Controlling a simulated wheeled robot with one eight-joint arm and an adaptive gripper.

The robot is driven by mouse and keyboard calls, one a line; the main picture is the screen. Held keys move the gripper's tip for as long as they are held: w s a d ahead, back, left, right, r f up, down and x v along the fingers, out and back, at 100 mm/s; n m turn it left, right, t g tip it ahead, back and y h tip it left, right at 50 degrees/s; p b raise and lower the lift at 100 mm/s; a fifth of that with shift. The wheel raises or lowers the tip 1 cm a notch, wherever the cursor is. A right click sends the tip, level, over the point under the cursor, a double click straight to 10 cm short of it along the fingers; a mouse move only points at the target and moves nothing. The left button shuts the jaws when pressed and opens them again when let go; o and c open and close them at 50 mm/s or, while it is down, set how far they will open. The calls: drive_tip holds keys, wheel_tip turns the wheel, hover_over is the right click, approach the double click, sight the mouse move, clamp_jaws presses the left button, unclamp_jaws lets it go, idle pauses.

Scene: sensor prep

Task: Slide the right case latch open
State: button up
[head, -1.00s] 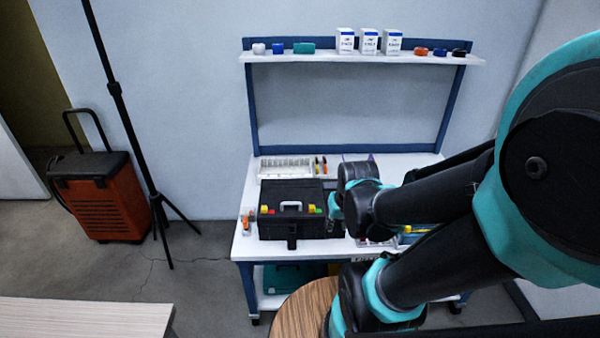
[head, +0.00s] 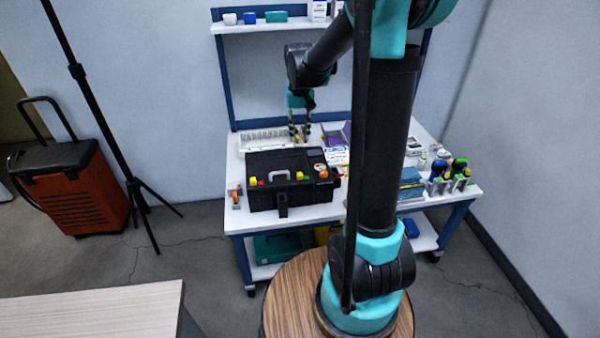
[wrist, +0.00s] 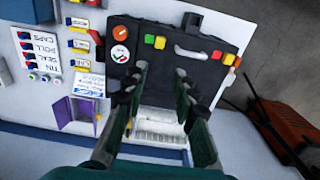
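The black case (head: 268,199) stands shut on the workbench, with a grey handle (head: 280,174) on its lid. Small coloured pieces sit on both sides of the handle: a yellow one (head: 253,181) at left and a yellow-red pair (head: 300,176) at right. A dark clasp (head: 282,205) hangs on the front. In the wrist view the case (wrist: 205,75) appears turned around, with green (wrist: 149,38) and yellow (wrist: 160,42) pieces beyond my fingertips. My gripper (wrist: 161,75) is open and empty; in the head view it (head: 300,132) points down behind the case. I cannot tell which piece is the right latch.
A white divided tray (head: 262,138) lies behind the case. A purple holder (wrist: 62,112) and printed cards (wrist: 40,52) lie beside it. Bottles (head: 457,168) stand at the bench's right end. A tripod and an orange wheeled unit (head: 75,205) stand at left.

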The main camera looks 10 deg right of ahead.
sight(300, 173)
wheel_tip(300, 173, down, 17)
drive_tip(key=shift+r, duration=0.1)
idle(0.4)
clamp_jaws()
idle(0.4)
